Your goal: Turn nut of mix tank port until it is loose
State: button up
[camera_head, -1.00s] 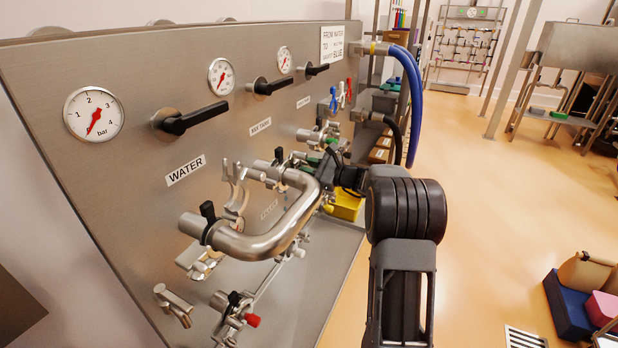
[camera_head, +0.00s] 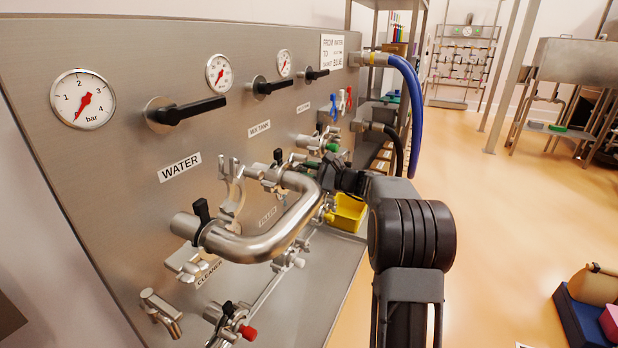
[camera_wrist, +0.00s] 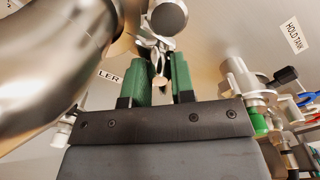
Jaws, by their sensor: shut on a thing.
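In the wrist view my gripper (camera_wrist: 160,82) has its two green fingers on either side of a small silver nut (camera_wrist: 159,57) and is shut on it. A rounded metal end shows just above it. In the head view my gripper (camera_head: 318,168) is at the far end of the bent steel pipe (camera_head: 262,245), below the MIX TANK label (camera_head: 259,128). The nut and most of the fingers are hidden there by the pipe and my wrist. I cannot tell how tight the nut is.
A blue hose (camera_head: 412,100) and a black hose (camera_head: 396,145) hang behind my arm. A yellow bin (camera_head: 348,212) sits below.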

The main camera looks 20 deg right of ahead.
jog(key=n+b, duration=0.2)
jog(key=b, duration=0.1)
jog(key=n+b, duration=0.2)
jog(key=b, duration=0.2)
jog(key=shift+f, duration=0.3)
jog(key=shift+r+n+b, duration=0.15)
jog(key=shift+n+b, duration=0.85)
jog(key=shift+r, duration=0.1)
